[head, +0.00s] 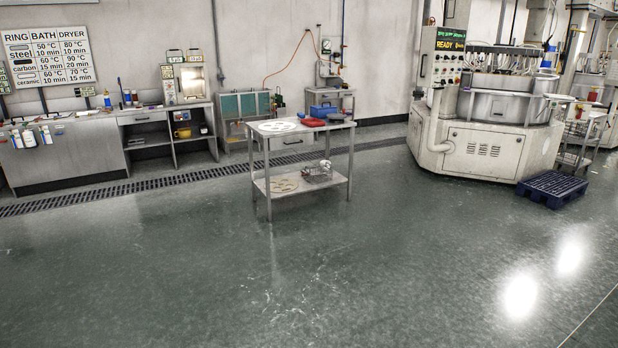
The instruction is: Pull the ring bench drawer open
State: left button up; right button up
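A steel two-level bench (266,129) stands in the middle of the floor, with pale flat ring-shaped pieces (279,126) on its top. A pale drawer-like front (292,141) with a small dark handle shows just under this top; it looks shut, and I cannot tell for sure that it belongs to this bench. At the left wall, a long workbench (60,150) has another drawer front (142,118) with a handle, which looks shut. No label shows which one is the ring bench. Neither of my grippers is in view.
A red item (312,122) lies on the middle bench; a wire basket (317,175) is on its lower shelf. A large machine (490,150) and a dark blue pallet (552,188) stand at right. A floor grate (130,187) runs along the wall. The near floor is clear.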

aim_at(281, 142)
jog(key=i, duration=4)
